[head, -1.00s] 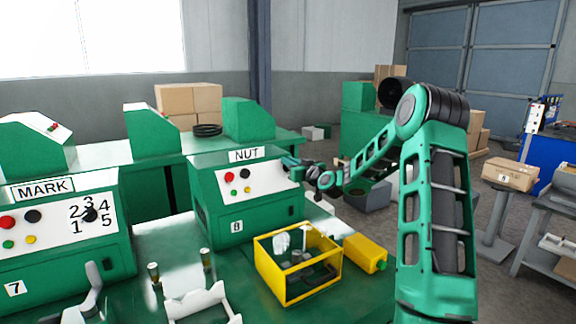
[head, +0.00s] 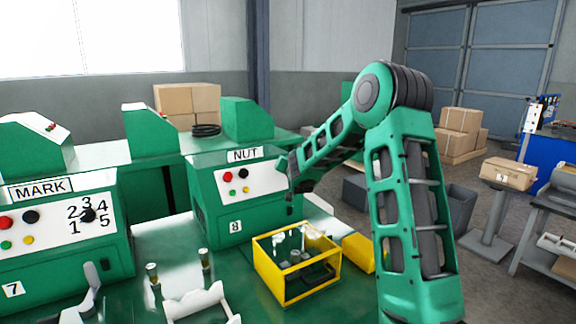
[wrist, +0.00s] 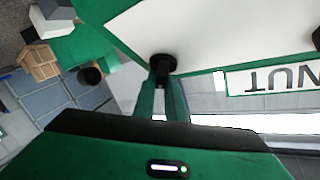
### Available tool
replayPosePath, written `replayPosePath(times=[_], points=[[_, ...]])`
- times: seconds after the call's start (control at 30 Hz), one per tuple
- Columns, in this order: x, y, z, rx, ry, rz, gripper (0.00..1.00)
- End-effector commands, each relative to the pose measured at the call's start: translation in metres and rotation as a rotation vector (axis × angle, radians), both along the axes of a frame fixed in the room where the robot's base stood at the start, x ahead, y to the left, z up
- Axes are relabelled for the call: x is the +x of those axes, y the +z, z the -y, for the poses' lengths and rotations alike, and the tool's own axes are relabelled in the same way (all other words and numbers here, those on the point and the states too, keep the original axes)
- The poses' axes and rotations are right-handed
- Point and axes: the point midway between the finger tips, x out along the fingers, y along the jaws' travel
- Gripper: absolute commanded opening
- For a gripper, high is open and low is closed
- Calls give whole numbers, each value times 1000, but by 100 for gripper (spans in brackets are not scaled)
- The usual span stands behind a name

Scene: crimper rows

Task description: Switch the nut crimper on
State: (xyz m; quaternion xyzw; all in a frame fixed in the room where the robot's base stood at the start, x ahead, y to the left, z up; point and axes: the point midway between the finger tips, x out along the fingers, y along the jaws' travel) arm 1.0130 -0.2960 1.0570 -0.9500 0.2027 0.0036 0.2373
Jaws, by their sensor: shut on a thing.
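The nut crimper (head: 212,208) is a green machine with a "NUT" sign (head: 244,154) and a white panel with red, black, green and yellow buttons (head: 237,182). In the head view my forearm and wrist cover the right end of this panel, and my gripper's fingertips are hidden there. In the wrist view, the sign appears upside down (wrist: 273,80). There my gripper (wrist: 164,82) is shut on a round black knob (wrist: 162,62) on the white panel. Which way the knob is turned cannot be told.
The MARK crimper (head: 70,245) stands to the left. A yellow-framed bin (head: 287,293) holding parts and a yellow block (head: 357,252) are on the green bench below my arm. A white cradle (head: 200,303) lies in front. Cardboard boxes (head: 188,100) are behind.

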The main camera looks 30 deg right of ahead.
Motion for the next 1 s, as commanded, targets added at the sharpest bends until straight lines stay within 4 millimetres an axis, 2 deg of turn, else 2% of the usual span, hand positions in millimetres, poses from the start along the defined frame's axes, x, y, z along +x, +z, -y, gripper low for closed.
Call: replayPosePath(times=[0.7, 1.0], points=[[-3, -6, 2, 471, -428, -18, 0], [-5, -9, 2, 614, -557, -24, 0]])
